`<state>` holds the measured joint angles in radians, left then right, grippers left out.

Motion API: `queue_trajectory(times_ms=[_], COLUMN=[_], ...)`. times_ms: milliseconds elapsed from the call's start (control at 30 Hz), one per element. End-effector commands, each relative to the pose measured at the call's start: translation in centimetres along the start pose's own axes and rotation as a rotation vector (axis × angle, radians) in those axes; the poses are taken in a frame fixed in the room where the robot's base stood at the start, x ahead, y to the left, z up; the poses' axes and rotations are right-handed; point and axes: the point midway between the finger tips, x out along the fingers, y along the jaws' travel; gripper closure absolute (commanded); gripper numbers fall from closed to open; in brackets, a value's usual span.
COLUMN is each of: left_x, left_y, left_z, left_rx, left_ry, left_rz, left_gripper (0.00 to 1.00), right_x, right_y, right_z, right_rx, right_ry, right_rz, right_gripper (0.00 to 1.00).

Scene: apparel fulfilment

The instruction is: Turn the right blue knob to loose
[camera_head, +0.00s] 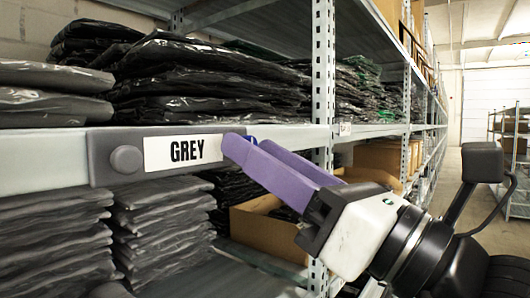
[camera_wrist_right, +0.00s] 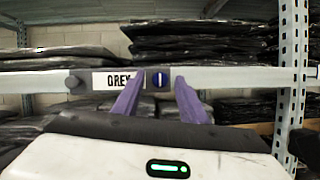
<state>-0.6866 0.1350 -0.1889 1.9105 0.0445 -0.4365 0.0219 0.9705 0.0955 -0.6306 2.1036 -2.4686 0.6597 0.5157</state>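The right blue knob (camera_wrist_right: 158,79) sits on the label holder at the shelf edge, right of the GREY label (camera_head: 187,151). In the right wrist view it shows a pale vertical mark. In the head view only a blue sliver (camera_head: 251,140) shows behind my fingers. My right gripper (camera_wrist_right: 157,82) is open, its purple fingers on either side of the knob in that view, with gaps at both sides. Its fingers also show in the head view (camera_head: 243,147). Contact with the knob cannot be told. A dark grey knob (camera_head: 126,159) is left of the label. My left gripper is not in view.
The shelf beam (camera_head: 40,162) carries stacks of black bagged garments (camera_head: 200,75). More stacks (camera_head: 160,235) and a cardboard box (camera_head: 262,238) lie below. A perforated metal upright (camera_head: 323,75) stands close behind my right gripper. An aisle opens at the right.

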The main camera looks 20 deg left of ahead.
Motion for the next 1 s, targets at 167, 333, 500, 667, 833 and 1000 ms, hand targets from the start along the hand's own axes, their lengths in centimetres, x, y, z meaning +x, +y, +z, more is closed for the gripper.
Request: queue_trajectory(times_ms=[167, 333, 500, 667, 833, 1000], left_x=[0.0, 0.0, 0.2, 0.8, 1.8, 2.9], left_y=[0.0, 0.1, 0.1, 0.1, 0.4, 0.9], left_z=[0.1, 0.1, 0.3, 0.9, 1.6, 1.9], left_rx=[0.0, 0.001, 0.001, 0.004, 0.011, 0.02], left_ry=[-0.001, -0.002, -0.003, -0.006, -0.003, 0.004], left_rz=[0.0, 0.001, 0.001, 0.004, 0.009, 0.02], left_gripper=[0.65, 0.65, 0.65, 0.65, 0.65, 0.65], right_x=[0.0, 0.0, -0.1, -0.1, -0.2, -0.2], right_y=[0.0, 0.0, 0.0, -0.1, -0.3, -0.5], right_z=[0.0, 0.0, -0.1, -0.3, -0.4, -0.4], right_rx=[0.0, 0.001, -0.009, -0.051, -0.146, -0.279], right_ry=[0.0, 0.0, 0.0, 0.0, -0.001, 0.0], right_rz=[0.0, 0.0, 0.004, 0.021, 0.058, 0.111], right_gripper=[0.78, 1.0, 1.0, 1.0, 1.0, 1.0])
